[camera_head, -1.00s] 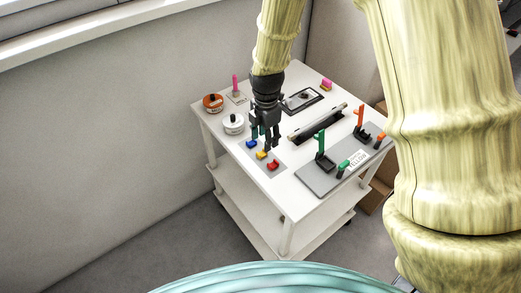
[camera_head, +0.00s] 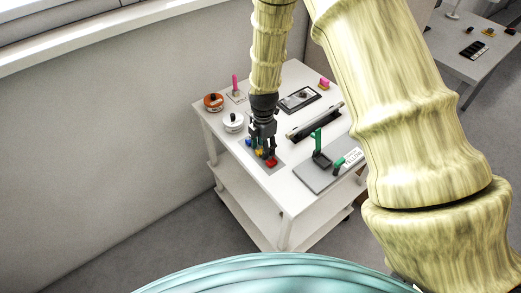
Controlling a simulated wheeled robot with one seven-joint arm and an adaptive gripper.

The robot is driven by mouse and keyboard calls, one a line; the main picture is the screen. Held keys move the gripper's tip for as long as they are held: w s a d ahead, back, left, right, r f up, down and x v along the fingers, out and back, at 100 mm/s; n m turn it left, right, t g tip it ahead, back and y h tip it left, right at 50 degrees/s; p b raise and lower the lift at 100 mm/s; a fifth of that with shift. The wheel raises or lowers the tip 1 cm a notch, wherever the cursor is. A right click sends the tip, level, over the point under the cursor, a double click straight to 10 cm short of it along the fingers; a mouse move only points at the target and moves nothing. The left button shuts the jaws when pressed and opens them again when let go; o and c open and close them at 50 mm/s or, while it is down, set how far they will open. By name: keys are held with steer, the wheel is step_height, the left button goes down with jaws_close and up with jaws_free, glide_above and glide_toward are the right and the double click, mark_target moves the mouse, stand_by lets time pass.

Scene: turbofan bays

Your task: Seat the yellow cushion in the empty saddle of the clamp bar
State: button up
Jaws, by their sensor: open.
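The yellow cushion (camera_head: 258,152) is a small piece on a grey pad near the cart's front left edge, between a blue and a red piece. It is partly hidden by my gripper (camera_head: 264,153). My gripper is open, pointing down, with its fingers low over the yellow and red pieces; I cannot tell whether it touches them. A long grey bar (camera_head: 315,121) lies over a dark slot in the middle of the cart top. It may be the clamp bar; no empty saddle is discernible on it.
The red piece (camera_head: 271,162) and blue piece (camera_head: 249,142) sit close beside the fingers. White (camera_head: 233,124) and orange (camera_head: 213,102) round containers stand at left.

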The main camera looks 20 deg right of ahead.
steer(key=shift+s+r, duration=0.25)
steer(key=shift+s, duration=0.1)
steer(key=shift+w+f, duration=0.15)
steer(key=shift+w, duration=0.05)
steer(key=c, duration=0.5)
steer(key=shift+s, duration=0.1)
steer(key=c, duration=0.4)
steer(key=shift+r+b, duration=0.6)
steer(key=shift+r, duration=0.3)
steer(key=shift+r+b, duration=0.5)
steer(key=shift+r, duration=0.4)
steer(key=s+a+b, duration=0.2)
steer(key=s+a, duration=0.2)
steer(key=s, duration=0.2)
steer(key=s+a+r+b, duration=0.1)
steer(key=s+a+b, duration=0.1)
steer(key=s+a, duration=0.2)
steer(key=s, duration=0.3)
steer(key=shift+s+a+r, duration=0.2)
steer(key=shift+s+r, duration=0.05)
steer(key=shift+s, duration=0.05)
